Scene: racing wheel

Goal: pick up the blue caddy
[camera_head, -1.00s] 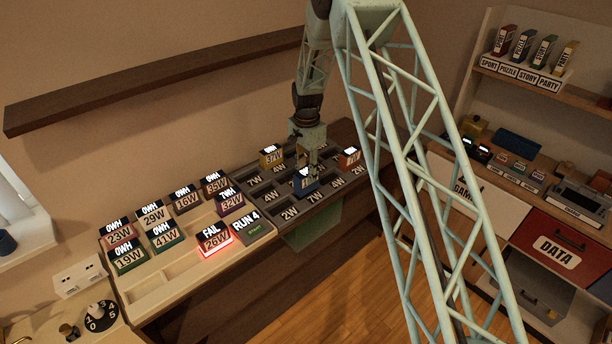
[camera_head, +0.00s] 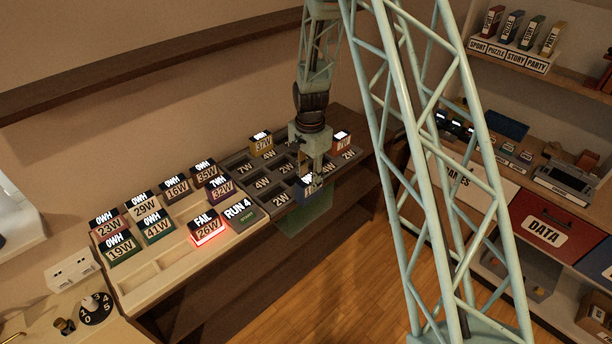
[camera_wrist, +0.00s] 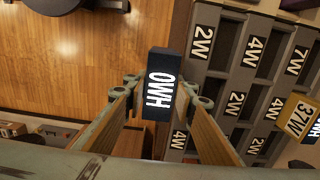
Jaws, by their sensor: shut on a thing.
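The blue caddy (camera_head: 304,192) is at the front edge of the dark slotted tray (camera_head: 338,178) in the head view. My gripper (camera_head: 316,172) comes down on it from above. In the wrist view the caddy (camera_wrist: 158,92) shows its dark top with a white "OWH" label. It sits between the two fingers of my gripper (camera_wrist: 160,88), which are shut on its sides. It overlaps the tray's edge there, with wooden floor beyond. Its underside is hidden, so its height above the tray is unclear.
A yellow 37W caddy (camera_head: 261,144) and an orange caddy (camera_head: 341,142) stand in the tray. Left of it, a pale rack (camera_head: 170,262) holds several labelled caddies, one glowing red "FAIL" (camera_head: 205,229). A cabinet with a red DATA drawer (camera_head: 543,232) stands at the right.

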